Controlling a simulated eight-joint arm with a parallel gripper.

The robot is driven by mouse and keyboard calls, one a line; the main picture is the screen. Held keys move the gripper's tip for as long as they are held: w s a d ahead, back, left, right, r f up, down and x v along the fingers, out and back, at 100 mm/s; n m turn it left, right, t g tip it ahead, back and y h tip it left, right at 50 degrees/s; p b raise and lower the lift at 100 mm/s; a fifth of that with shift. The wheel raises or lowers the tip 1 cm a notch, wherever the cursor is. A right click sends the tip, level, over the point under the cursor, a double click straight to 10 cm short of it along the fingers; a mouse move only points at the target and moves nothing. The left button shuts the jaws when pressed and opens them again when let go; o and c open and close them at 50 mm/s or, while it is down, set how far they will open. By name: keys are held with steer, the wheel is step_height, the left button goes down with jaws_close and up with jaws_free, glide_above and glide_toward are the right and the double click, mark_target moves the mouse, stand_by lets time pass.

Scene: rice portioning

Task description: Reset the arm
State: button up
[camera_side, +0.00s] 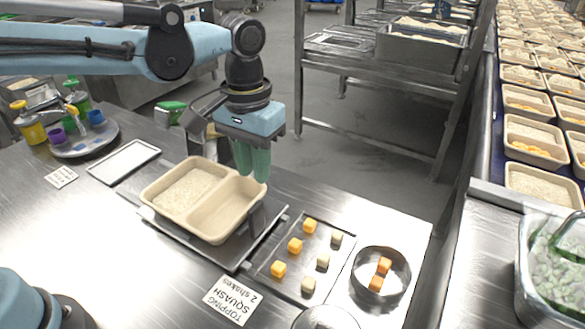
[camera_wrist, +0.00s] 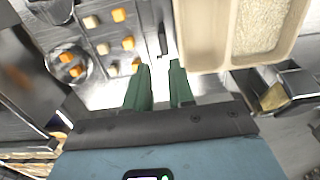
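My gripper (camera_side: 251,165) has green fingers pointing down above the back right side of a beige two-compartment tray (camera_side: 212,232). In the wrist view, the two fingers of my gripper (camera_wrist: 160,80) stand apart with nothing between them. The tray also shows at the upper right of the wrist view (camera_wrist: 203,50), beside the fingers. Rice (camera_side: 188,189) lies in its left compartment; the right one looks empty. The side view does not show clearly whether the fingertips touch the tray's rim.
A metal tray with orange and pale cubes (camera_side: 325,265) and a round dish (camera_side: 360,292) with orange cubes lie to the right. A squash label (camera_side: 232,299) lies in front. Bottles and cups stand on a round tray (camera_side: 102,146) at left. A conveyor of filled trays runs at far right.

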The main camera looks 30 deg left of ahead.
stand_by(0.3)
steer(key=s+a+f+t, duration=0.1)
steer(key=s+a+t, duration=0.2)
steer(key=a, duration=0.4)
steer(key=s+a+f+t, duration=0.1)
steer(key=s+a+t, duration=0.3)
steer(key=a, duration=0.4)
steer(key=shift+s+a, duration=0.15)
steer(key=shift+s, duration=0.15)
